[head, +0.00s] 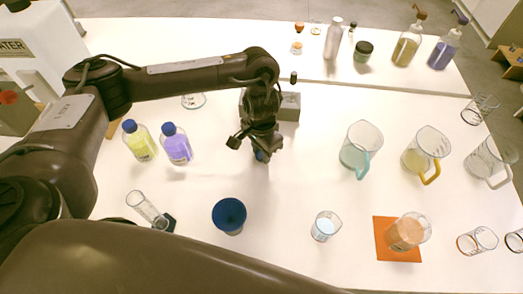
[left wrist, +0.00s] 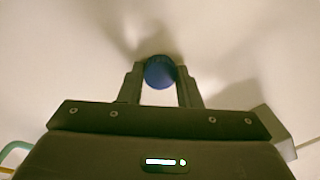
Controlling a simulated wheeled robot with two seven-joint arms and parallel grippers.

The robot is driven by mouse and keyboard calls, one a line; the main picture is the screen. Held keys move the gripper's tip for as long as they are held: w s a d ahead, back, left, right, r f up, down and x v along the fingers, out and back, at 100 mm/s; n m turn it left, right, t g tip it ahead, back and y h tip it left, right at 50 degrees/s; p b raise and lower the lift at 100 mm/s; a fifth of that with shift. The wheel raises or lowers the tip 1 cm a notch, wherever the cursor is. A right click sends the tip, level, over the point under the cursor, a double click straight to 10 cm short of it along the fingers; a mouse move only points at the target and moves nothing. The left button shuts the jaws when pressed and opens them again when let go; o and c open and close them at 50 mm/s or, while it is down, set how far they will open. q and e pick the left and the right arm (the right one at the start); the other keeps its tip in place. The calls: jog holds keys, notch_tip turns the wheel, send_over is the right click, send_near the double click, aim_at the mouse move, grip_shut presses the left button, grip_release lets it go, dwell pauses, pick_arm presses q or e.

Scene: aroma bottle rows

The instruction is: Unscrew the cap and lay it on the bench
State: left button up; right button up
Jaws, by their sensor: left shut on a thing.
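My left gripper (head: 258,150) points down over the middle of the bench (head: 300,180). It is shut on a small blue cap (left wrist: 160,72), which sits between the two fingertips in the left wrist view. A bit of the blue cap (head: 261,156) also shows below the fingers in the head view. No bottle body shows beneath the cap, and I cannot tell whether the cap touches the bench. Two blue-capped bottles, one yellow (head: 140,143) and one purple (head: 177,148), stand upright to the left of the gripper. My right gripper is not in view.
A round blue-topped container (head: 229,214) stands in front of the gripper. A grey block (head: 290,107) is just behind it. A glass cylinder (head: 147,208) is at left front. A small beaker (head: 325,226), an orange mat (head: 382,225) and several jugs are at right. Bare bench lies right of the gripper.

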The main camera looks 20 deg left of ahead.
aim_at(261, 154)
pick_arm(q)
jog(key=o, duration=1.1)
jog(key=shift+f, duration=0.1)
notch_tip(261, 154, up, 12)
jog(key=p, duration=0.3)
jog(key=shift+p, duration=0.4)
